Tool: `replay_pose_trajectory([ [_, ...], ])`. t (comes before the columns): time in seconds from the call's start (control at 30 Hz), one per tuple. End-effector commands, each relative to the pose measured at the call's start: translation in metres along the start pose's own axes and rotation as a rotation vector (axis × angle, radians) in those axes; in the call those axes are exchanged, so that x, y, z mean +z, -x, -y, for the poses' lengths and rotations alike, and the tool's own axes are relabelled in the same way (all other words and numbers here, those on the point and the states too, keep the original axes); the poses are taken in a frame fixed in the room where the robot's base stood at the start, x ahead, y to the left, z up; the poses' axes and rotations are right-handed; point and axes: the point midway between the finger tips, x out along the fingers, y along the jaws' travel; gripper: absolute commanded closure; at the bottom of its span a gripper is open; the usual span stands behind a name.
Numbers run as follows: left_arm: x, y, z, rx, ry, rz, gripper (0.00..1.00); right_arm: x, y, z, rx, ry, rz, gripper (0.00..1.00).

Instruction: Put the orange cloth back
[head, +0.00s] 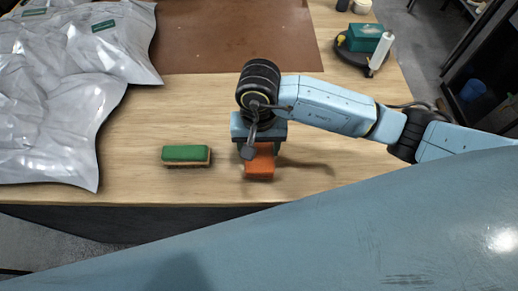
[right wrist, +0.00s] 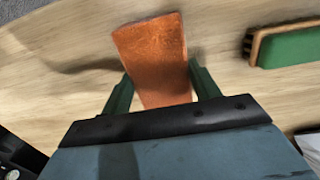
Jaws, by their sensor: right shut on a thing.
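The orange cloth (head: 259,166) is a small folded orange piece near the front edge of the wooden table, right of the green brush. It also shows in the right wrist view (right wrist: 152,55), between the two dark green fingers. My right gripper (head: 259,150) points down over the cloth and is shut on it; in the right wrist view the fingers (right wrist: 162,85) lie along its two sides. I cannot tell whether the cloth touches the table. My left gripper is not in view.
A green-topped brush (head: 186,155) lies left of the cloth. Silvery plastic bags (head: 55,120) cover the table's left side. A brown mat (head: 235,40) lies at the back. A dark round tray with a green box (head: 365,37) and a white bottle (head: 380,53) stands back right.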

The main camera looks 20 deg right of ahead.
Motion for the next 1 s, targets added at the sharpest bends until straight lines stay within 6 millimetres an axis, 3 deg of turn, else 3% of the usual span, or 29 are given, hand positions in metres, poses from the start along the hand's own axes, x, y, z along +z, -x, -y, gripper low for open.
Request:
replay_pose_trajectory([
  [0.13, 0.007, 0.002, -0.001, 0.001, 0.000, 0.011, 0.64, 0.000, -0.022, 0.000, 0.001, -0.003, 0.004, 0.60],
  [0.53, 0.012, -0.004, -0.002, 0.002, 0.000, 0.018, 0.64, -0.002, -0.028, 0.000, 0.001, 0.000, 0.000, 0.60],
  [0.57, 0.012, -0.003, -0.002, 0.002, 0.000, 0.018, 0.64, -0.001, -0.027, 0.000, 0.001, 0.000, 0.001, 0.35],
  [0.7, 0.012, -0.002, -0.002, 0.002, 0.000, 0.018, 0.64, -0.001, -0.026, 0.000, 0.001, 0.000, 0.001, 0.17],
  [1.0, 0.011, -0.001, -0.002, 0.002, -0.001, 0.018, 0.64, -0.001, -0.025, 0.000, 0.001, 0.000, 0.001, 0.17],
])
